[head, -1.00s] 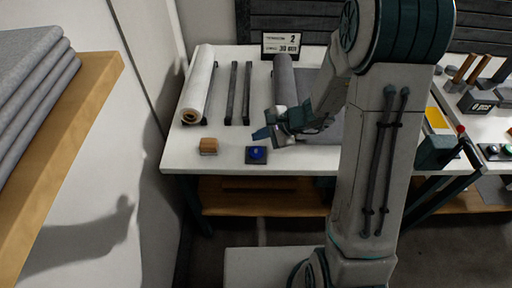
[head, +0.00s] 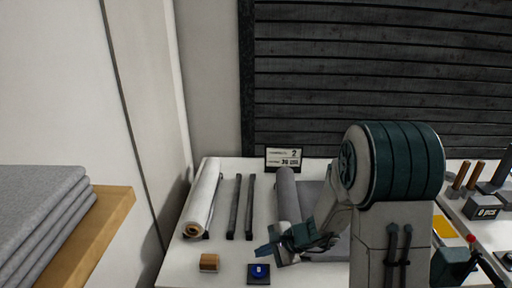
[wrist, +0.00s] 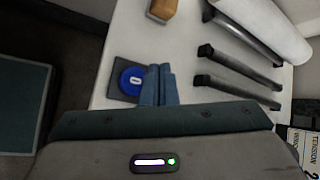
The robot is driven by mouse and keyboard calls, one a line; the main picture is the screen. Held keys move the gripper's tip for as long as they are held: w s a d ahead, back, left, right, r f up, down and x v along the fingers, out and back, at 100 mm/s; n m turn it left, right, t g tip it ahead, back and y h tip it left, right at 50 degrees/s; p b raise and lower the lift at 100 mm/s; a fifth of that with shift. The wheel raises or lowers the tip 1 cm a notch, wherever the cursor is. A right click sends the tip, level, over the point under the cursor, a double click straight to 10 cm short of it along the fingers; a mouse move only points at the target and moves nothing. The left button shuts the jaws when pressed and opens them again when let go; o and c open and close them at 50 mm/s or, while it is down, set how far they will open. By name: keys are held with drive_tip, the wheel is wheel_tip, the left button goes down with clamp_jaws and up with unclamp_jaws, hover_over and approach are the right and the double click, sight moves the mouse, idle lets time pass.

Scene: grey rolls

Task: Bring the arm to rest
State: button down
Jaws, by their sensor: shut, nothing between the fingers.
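My gripper (head: 268,250) is above the front part of the white table (head: 174,262), left of the grey roll's near end. Its blue fingers are together with nothing between them. They also show in the wrist view (wrist: 160,84), where they overlap the right edge of a dark square pad with a round blue button (wrist: 131,80). The button also shows in the head view (head: 260,271), just below the fingertips. My arm is bent, its large teal joint standing at the right. Part of my gripper's body hides some of the table.
A white roll (head: 202,199) and a grey roll (head: 287,200) lie on the table with two dark bars (head: 242,207) between them. A wooden block (head: 209,262) sits front left. A small sign (head: 284,158) stands behind. A shelf with grey folded stacks (head: 40,215) is at left.

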drive_tip(key=s+d+r+n+h, duration=0.4)
drive_tip(key=s+d+r+n, duration=0.2)
drive_tip(key=s+r, duration=0.2)
drive_tip(key=s+d+r+n+h, duration=0.4)
drive_tip(key=s+d+r+n, duration=0.2)
drive_tip(key=s, duration=0.5)
drive_tip(key=shift+d+r+n+h, duration=0.3)
drive_tip(key=shift+r+n, duration=0.2)
drive_tip(key=shift+r, duration=0.45)
